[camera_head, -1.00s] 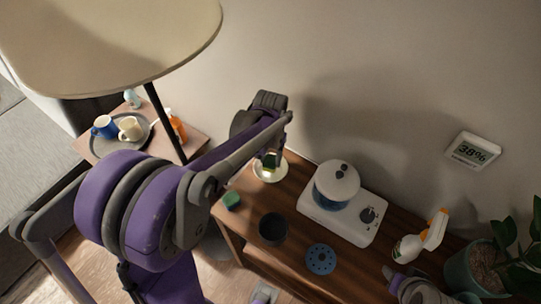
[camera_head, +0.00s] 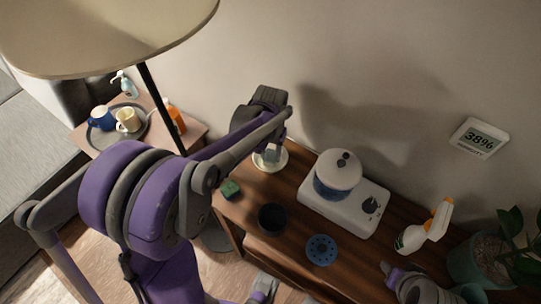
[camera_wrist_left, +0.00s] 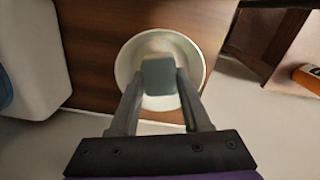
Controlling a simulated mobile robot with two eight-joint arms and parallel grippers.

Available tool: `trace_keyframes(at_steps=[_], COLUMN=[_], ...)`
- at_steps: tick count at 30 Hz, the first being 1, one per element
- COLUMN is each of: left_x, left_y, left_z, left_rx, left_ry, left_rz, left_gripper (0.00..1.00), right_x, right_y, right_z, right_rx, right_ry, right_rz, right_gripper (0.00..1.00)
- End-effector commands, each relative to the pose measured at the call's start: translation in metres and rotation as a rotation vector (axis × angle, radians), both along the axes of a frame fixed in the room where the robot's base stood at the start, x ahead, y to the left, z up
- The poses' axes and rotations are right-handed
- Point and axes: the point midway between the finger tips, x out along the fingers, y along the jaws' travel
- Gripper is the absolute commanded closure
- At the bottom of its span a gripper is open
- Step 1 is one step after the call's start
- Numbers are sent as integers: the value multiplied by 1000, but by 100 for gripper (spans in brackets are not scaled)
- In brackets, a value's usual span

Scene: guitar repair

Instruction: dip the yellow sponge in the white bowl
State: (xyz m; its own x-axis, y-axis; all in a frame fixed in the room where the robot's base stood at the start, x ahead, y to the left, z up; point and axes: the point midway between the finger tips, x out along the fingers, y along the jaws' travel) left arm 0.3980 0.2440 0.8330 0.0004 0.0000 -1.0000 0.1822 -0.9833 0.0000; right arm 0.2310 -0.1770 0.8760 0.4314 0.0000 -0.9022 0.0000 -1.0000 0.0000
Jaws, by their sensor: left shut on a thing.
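The white bowl (camera_head: 284,163) stands on the wooden table at its far left end. My left gripper (camera_head: 269,156) reaches over the bowl from above. In the left wrist view the left gripper (camera_wrist_left: 158,78) is shut on the sponge (camera_wrist_left: 158,77), a block whose grey-blue face shows there. The sponge lies within the outline of the bowl (camera_wrist_left: 123,70); whether it touches the bottom cannot be told. No yellow shows clearly on it now. My right arm (camera_head: 412,287) shows at the lower right, and its fingers are not clear.
A green sponge (camera_head: 231,188) lies at the table's left edge. A black cup (camera_head: 272,218) and a blue perforated disc (camera_head: 321,249) are nearer the front. A white machine (camera_head: 344,207), a spray bottle (camera_head: 424,230) and a potted plant (camera_head: 490,255) stand to the right.

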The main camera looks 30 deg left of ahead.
Motion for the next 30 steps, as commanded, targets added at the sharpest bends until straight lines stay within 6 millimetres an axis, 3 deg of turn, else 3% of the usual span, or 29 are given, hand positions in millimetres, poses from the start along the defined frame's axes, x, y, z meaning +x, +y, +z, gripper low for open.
trace_keyframes(at_steps=[24, 30], left_x=[0, 0], left_y=[0, 0], left_z=[63, 66], left_rx=[0, 0], left_ry=[-1, 0], left_rz=[0, 0], left_gripper=[97, 97], right_x=[11, 11], right_y=[0, 0], right_z=[45, 47], right_rx=[0, 0], right_ry=[-20, -21], right_rz=[0, 0], right_gripper=[50, 50])
